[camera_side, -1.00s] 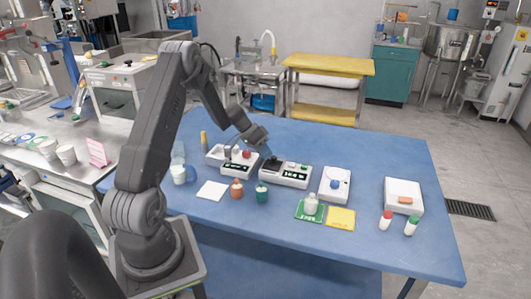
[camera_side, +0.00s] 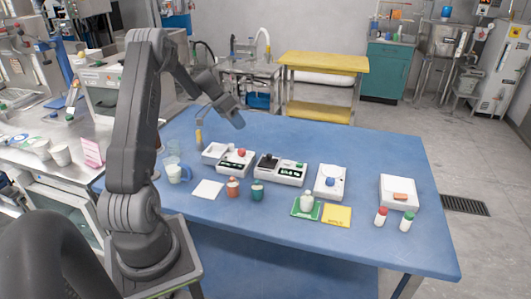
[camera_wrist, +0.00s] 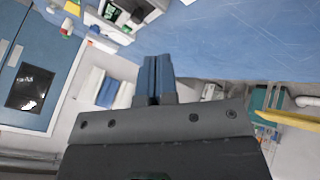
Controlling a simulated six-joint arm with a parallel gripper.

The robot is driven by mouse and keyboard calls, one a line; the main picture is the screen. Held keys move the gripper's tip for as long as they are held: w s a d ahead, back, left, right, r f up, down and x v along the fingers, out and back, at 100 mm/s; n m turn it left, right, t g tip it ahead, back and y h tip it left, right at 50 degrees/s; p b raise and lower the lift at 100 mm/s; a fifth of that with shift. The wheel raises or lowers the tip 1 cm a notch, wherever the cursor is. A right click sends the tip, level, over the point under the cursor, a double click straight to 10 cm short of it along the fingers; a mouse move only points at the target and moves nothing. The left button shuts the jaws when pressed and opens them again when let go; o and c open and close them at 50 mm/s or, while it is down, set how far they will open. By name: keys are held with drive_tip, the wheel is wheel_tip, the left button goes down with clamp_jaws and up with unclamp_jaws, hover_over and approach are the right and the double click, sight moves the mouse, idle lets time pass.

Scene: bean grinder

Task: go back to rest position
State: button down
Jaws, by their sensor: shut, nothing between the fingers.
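My gripper (camera_side: 238,122) hangs above the back of the blue table (camera_side: 370,150), higher than the devices and apart from them. In the wrist view its blue fingers (camera_wrist: 154,80) are together with nothing between them. Below it on the table stand a white device with a red knob (camera_side: 241,153) and a white device with a black top and a green button (camera_side: 280,171). The wrist view is tilted and shows part of the blue table (camera_wrist: 230,35) at the top.
A white device with a blue knob (camera_side: 331,182) and a white box with an orange patch (camera_side: 399,192) stand to the right. A yellow-topped cart (camera_side: 325,64) is behind the table. The air around my gripper is clear.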

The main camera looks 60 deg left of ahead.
drive_tip(key=d+r+g+y, duration=0.1)
drive_tip(key=d+r, duration=0.3)
drive_tip(key=d, duration=0.3)
drive_tip(key=d+r+m, duration=0.1)
drive_tip(key=d+r, duration=0.3)
drive_tip(key=d, duration=0.3)
drive_tip(key=d+r+g+y, duration=0.1)
drive_tip(key=d+r, duration=0.3)
drive_tip(key=d, duration=0.4)
drive_tip(key=s+d+r+t+y, duration=0.2)
drive_tip(key=s+d, duration=1.3)
drive_tip(key=d, duration=0.2)
drive_tip(key=shift+s+d+r+y, duration=0.15)
drive_tip(key=shift+s+r+y, duration=0.1)
drive_tip(key=shift+y, duration=0.15)
